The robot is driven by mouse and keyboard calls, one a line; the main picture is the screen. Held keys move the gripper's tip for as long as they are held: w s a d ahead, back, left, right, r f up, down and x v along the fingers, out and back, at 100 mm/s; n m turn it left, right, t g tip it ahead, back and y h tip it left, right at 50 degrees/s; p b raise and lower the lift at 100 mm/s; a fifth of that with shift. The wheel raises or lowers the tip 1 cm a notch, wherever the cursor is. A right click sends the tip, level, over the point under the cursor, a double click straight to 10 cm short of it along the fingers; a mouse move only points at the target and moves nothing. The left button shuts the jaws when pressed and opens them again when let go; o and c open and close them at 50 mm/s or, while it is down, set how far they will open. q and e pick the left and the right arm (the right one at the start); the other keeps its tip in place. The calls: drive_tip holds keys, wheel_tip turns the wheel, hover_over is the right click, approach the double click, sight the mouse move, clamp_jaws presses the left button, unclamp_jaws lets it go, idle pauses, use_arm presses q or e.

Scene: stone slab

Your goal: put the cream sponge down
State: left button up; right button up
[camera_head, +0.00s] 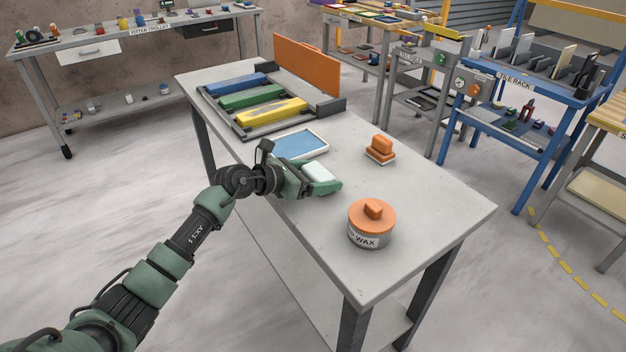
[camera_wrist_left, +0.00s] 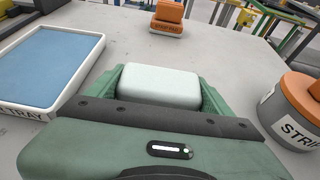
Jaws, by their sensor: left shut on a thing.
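My left gripper (camera_head: 321,178) is shut on the pale, whitish cream sponge (camera_head: 319,171). It is low over the stone slab table (camera_head: 425,205), and I cannot tell whether the sponge touches the top. In the left wrist view the sponge (camera_wrist_left: 160,84) sits between the two green fingers (camera_wrist_left: 158,92). A white-rimmed tray with a blue inside (camera_head: 322,150) lies just behind the gripper in the head view; in the wrist view the tray (camera_wrist_left: 84,78) is at the left. My right gripper is not in view.
An orange-lidded wax tin (camera_head: 364,237) stands at the near right of the gripper. An orange block on a small base (camera_head: 381,148) stands farther right. Blue, green and yellow bars (camera_head: 252,97) lie in a dark frame at the far end. The table between these is clear.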

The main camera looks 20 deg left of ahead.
use_arm(q)
drive_tip(key=shift+a+f, duration=0.1)
drive_tip(key=shift+a, duration=0.1)
drive_tip(key=shift+d, duration=0.35)
drive_tip(key=o, duration=1)
drive_tip(key=shift+o, duration=1.3)
drive_tip(key=shift+f, duration=0.1)
drive_tip(key=shift+r, duration=0.3)
drive_tip(key=shift+s+a+r+p, duration=0.1)
drive_tip(key=shift+s+a+p, duration=0.2)
drive_tip(key=shift+p, duration=0.1)
drive_tip(key=p+v, duration=0.3)
drive_tip(key=v, duration=0.8)
drive_tip(key=shift+s+a, duration=0.1)
drive_tip(key=shift+s, duration=0.05)
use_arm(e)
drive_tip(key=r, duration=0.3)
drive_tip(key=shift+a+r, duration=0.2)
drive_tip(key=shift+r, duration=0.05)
